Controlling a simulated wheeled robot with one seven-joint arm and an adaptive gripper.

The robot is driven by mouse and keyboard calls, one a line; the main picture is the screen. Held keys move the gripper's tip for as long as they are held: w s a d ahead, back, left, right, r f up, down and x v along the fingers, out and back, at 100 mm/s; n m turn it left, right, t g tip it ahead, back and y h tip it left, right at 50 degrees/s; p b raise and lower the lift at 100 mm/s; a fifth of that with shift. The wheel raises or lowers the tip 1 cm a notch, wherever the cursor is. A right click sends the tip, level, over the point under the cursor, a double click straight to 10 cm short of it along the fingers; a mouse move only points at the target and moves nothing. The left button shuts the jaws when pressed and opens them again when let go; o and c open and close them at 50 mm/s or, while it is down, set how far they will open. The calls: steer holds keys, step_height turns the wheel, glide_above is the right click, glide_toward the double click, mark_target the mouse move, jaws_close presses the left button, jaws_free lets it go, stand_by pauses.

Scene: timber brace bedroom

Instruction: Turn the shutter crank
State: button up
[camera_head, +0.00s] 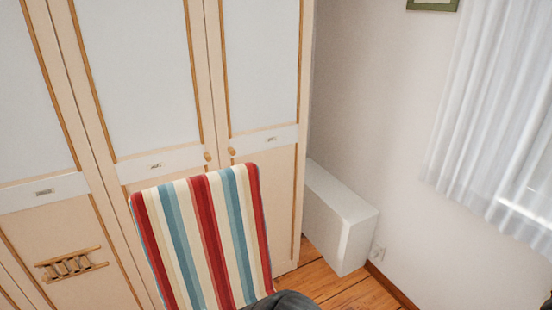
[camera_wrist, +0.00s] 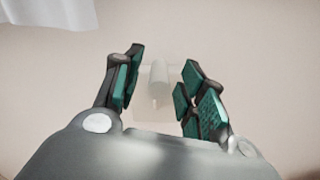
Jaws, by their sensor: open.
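In the wrist view, a small pale cylindrical fitting (camera_wrist: 159,76) stands against a beige surface, with a faint square plate behind it. It looks like the shutter crank, but it is blurred and low in contrast, so I cannot be sure. My gripper (camera_wrist: 162,60) is open, with its two green-padded fingers spread to the left and right of the fitting in the picture. I see nothing held between them. I cannot tell how far the fitting is beyond the fingertips. In the head view, neither the crank nor the gripper's fingers can be made out.
A striped chair (camera_head: 205,235) stands before a wardrobe (camera_head: 262,70) with pale panels. A white box (camera_head: 345,225) sits on the wooden floor (camera_head: 325,285) in the corner. A white curtain (camera_head: 490,120) hangs at right; curtain cloth (camera_wrist: 45,12) also shows in the wrist view.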

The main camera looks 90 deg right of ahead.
steer(key=shift+v, duration=1.7)
steer(key=shift+r, duration=0.1)
